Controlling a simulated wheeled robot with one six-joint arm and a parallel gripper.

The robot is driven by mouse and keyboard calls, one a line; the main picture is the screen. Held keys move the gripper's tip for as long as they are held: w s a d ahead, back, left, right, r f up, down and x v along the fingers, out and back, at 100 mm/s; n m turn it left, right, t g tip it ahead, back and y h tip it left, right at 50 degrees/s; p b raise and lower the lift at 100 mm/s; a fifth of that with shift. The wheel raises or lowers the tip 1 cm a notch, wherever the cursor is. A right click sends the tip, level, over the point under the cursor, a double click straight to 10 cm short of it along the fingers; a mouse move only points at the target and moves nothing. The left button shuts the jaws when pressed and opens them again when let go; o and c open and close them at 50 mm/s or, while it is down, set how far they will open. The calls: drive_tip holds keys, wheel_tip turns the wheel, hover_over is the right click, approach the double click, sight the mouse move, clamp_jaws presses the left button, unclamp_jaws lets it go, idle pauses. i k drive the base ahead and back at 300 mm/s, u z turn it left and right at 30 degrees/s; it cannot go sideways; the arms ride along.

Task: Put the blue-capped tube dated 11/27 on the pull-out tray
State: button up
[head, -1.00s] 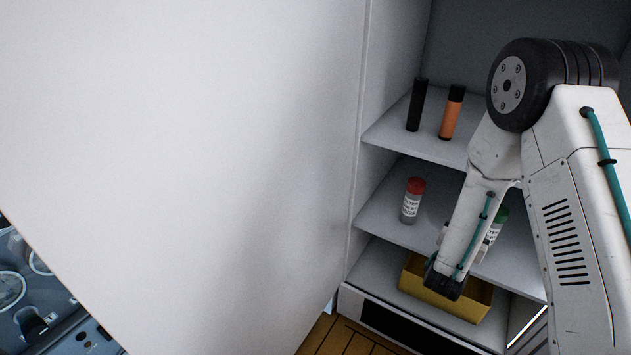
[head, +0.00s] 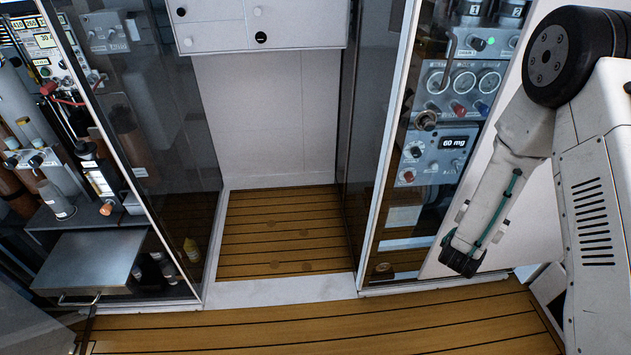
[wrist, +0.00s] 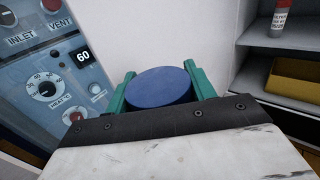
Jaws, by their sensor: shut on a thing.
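My gripper (wrist: 160,88) is shut on a blue-capped tube (wrist: 158,86), with a green finger on each side of the cap. Only the blue cap shows in the wrist view; the tube's body and date are hidden. In the head view the end of my arm (head: 464,258) is at the right, in front of a white panel, and the tube is hidden there. A flat grey metal tray (head: 88,262) with a front handle sticks out of the left cabinet, far left of my gripper. Its visible top is bare.
Glass doors edge the cabinets. A control panel (head: 450,100) stands behind glass near my arm. The wrist view shows a red-capped tube (wrist: 281,20) and a yellow bin (wrist: 296,82) on shelves. The middle floor is clear.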

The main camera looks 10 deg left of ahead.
sight(104, 262)
drive_tip(key=u, duration=1.2)
drive_tip(key=i, duration=0.15)
drive_tip(key=z, duration=0.25)
